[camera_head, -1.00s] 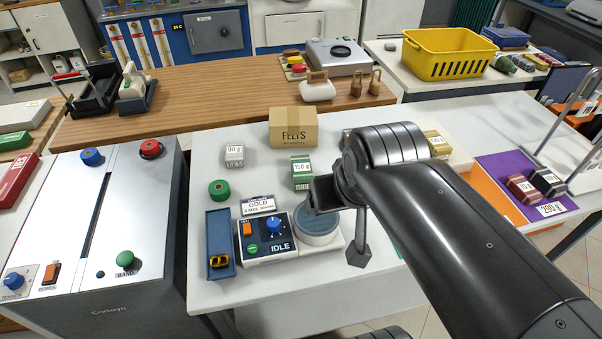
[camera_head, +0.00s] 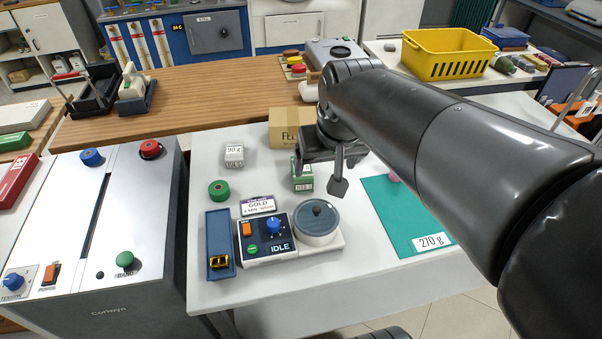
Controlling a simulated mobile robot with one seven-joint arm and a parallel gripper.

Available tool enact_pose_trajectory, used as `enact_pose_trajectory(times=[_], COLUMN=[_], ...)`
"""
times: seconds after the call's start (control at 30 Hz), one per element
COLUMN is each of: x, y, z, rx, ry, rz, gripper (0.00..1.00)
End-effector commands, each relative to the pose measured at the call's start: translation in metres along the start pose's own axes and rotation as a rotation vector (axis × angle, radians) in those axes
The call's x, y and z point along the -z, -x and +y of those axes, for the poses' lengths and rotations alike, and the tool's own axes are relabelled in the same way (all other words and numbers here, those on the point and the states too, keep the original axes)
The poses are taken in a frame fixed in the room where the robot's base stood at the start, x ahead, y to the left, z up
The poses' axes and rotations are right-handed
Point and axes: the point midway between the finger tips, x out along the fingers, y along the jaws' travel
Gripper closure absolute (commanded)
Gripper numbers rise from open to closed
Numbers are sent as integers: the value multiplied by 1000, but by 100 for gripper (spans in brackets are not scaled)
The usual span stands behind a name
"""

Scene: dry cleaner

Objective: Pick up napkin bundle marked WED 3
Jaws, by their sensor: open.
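No mark reading WED 3 is legible. A small green bundle with a white label (camera_head: 302,183) stands on the white table, partly behind my gripper; its print is too small to read. A white-and-grey bundle (camera_head: 234,156) with a "90 g" card stands further left. My gripper (camera_head: 320,172) is open above the table, in front of the green bundle and the cardboard box. It seems empty; whether it touches the green bundle cannot be told.
A cardboard box (camera_head: 287,128) stands behind my gripper. A control box reading IDLE (camera_head: 266,240) with a round lidded pot (camera_head: 317,220) stands in front. A blue tray (camera_head: 220,228) and green roll (camera_head: 219,190) lie left. A teal mat (camera_head: 392,222) marked 270 g lies right.

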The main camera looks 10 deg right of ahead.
Motion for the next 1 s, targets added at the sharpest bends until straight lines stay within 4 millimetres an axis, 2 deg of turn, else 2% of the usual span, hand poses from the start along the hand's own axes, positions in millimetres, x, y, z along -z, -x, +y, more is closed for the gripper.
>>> enact_pose_trajectory(times=[0.1,0.27,0.5,0.67,0.8,1.0], x=[30,68,116,143,162,177], y=[-18,-46,-102,-147,-191,-246], z=[1,2,5,8,10,13], rx=[-1,-4,-9,-13,-17,-22], ry=[-10,-23,-42,-54,-64,-77], rz=[-48,-104,-189,-246,-295,-350], gripper=[18,18,18,18,18,18])
